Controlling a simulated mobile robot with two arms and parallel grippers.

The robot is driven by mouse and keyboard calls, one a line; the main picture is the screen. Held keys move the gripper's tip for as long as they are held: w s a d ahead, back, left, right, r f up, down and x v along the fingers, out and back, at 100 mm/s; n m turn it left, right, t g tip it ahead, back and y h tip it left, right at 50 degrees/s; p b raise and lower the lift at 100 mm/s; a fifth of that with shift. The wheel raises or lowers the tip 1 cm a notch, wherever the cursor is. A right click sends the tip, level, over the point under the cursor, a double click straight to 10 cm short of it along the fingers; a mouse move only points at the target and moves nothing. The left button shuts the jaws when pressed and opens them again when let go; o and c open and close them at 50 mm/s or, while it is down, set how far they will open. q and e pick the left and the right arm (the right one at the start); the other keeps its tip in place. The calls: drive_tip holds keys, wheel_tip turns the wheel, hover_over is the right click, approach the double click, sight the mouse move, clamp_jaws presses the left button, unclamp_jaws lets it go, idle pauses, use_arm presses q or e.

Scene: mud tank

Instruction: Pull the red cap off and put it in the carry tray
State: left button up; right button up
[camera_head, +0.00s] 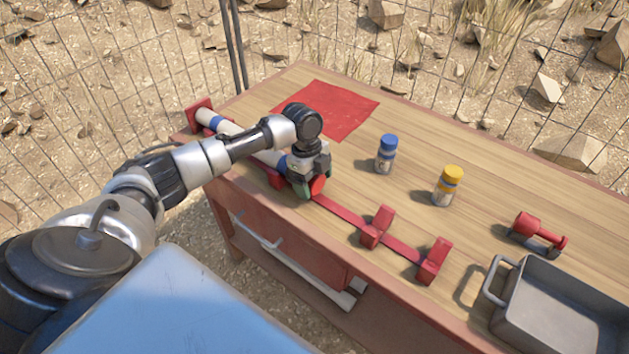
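A white tube (230,129) with blue bands lies in red supports along the table's near left edge. The red cap (318,185) shows as a round red face at the tube's right end, partly covered by my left gripper. My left gripper (309,183) points down over that end, with its fingers at the cap. I cannot tell whether the fingers press on it. The grey carry tray (493,299) stands at the table's right, cut off by the frame, and its visible inside is empty. My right gripper is not in view.
A red rail with bare supports (377,227) continues right of the tube. A blue-capped bottle (386,155), a yellow-capped bottle (447,187) and a small red fitting (540,231) stand behind it. A red cloth (340,108) lies flat at the back. A wire fence surrounds the table.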

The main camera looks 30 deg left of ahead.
use_arm(q)
drive_tip(key=c, duration=0.5)
drive_tip(key=shift+d, duration=0.1)
drive_tip(key=shift+s+d+p, duration=0.15)
drive_tip(key=shift+d+p, duration=0.75)
drive_tip(key=shift+d, duration=0.55)
drive_tip(key=shift+d+p, duration=0.45)
drive_tip(key=shift+d, duration=0.5)
wheel_tip(320, 180, up, 8)
drive_tip(key=p, duration=0.7)
drive_tip(key=shift+s+f+p, duration=0.1)
drive_tip(key=shift+f+p, duration=0.15)
drive_tip(key=shift+p, duration=0.05)
